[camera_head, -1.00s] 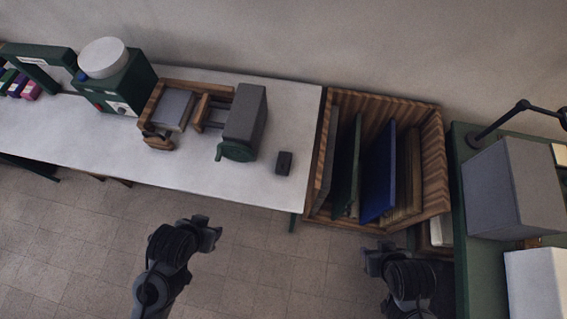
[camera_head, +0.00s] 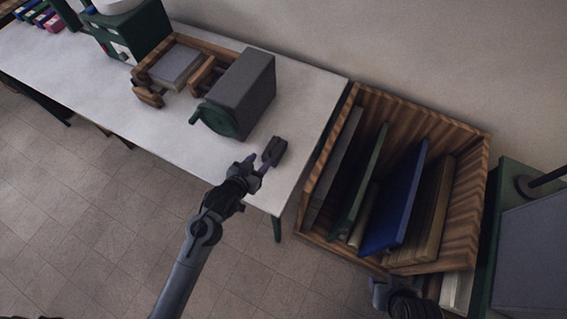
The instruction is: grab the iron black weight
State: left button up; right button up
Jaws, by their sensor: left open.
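The black iron weight (camera_head: 275,148) is a small dark block on the white table (camera_head: 255,195), near its right front corner. My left gripper (camera_head: 260,164) is open at the table's front edge, with its fingertips right at the near side of the weight. I cannot tell whether the fingers touch it or straddle it. My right gripper (camera_head: 381,291) shows only partly at the bottom, below the wooden crate and away from the weight; its jaws are not clear.
A grey box-shaped device with a green end (camera_head: 240,92) stands just behind and left of the weight. A wooden frame with a grey block (camera_head: 172,65) is further left. A wooden crate (camera_head: 465,190) holding upright panels stands right of the table.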

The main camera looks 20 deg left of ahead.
aim_at(276, 140)
pick_arm(q)
jog(key=shift+t, duration=0.5)
jog(key=b+x, duration=0.1)
jog(key=x, duration=0.2)
jog(key=b+x, duration=0.2)
jog(key=x, duration=0.1)
jog(key=b+x, duration=0.1)
jog(key=x, duration=0.1)
jog(key=shift+w+a+f, duration=0.25)
jog(key=shift+w+f, duration=0.1)
jog(key=shift+w+d+f+b, duration=0.1)
jog(key=shift+w+f+b, duration=0.25)
jog(key=shift+w, duration=0.2)
jog(key=shift+b+x, duration=0.4)
jog(key=shift+x, duration=1.75)
pick_arm(e)
notch_tip(276, 140, down, 7)
jog(key=shift+a+f, duration=0.15)
jog(key=shift+f, duration=0.05)
pick_arm(q)
grip_shut()
pick_arm(e)
jog(key=shift+a, duration=0.1)
